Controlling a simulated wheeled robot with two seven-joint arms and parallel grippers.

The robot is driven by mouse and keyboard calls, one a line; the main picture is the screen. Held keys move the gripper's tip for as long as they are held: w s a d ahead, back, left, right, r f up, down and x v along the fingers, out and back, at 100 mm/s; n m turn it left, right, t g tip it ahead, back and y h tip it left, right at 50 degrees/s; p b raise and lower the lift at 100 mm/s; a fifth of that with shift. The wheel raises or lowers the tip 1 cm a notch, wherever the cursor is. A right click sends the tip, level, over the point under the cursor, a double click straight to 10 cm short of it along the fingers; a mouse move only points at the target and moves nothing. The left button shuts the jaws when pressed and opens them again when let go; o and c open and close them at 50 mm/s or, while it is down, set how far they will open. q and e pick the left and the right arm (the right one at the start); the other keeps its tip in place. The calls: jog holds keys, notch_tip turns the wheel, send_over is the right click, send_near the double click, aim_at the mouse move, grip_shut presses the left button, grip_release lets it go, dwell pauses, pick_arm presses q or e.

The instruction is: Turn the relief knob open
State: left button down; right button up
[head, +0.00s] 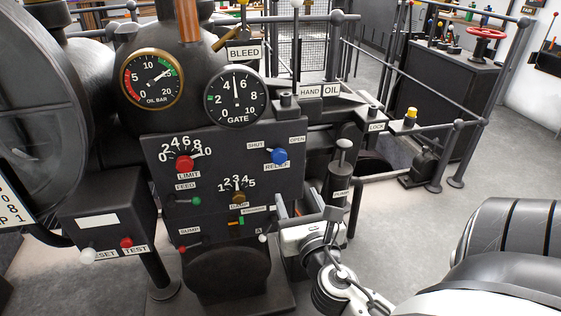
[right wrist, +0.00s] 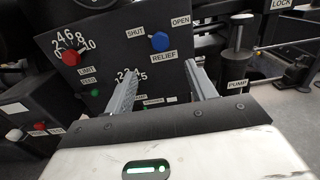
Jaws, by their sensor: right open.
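The blue relief knob (head: 280,156) sits on the dark panel (head: 222,215), above its RELIEF label and between the SHUT and OPEN labels. It also shows in the right wrist view (right wrist: 160,41), beyond the fingertips and a little left of the middle between them. My right gripper (head: 294,205) is open and empty, in front of the panel's lower right, below the knob and apart from it. Its two fingers (right wrist: 165,84) point toward the panel. My left gripper is not in view.
A red limit knob (head: 184,162) and a brass knob (head: 239,197) share the panel. Oil bar (head: 152,79) and gate (head: 235,98) gauges stand above. The pump post (head: 342,170) rises close to the right of my gripper. Open floor lies further right.

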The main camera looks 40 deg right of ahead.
aim_at(280, 157)
jog(key=p+x, duration=0.1)
jog(key=x, duration=1.4)
jog(key=shift+w, duration=0.1)
jog(key=c, duration=1)
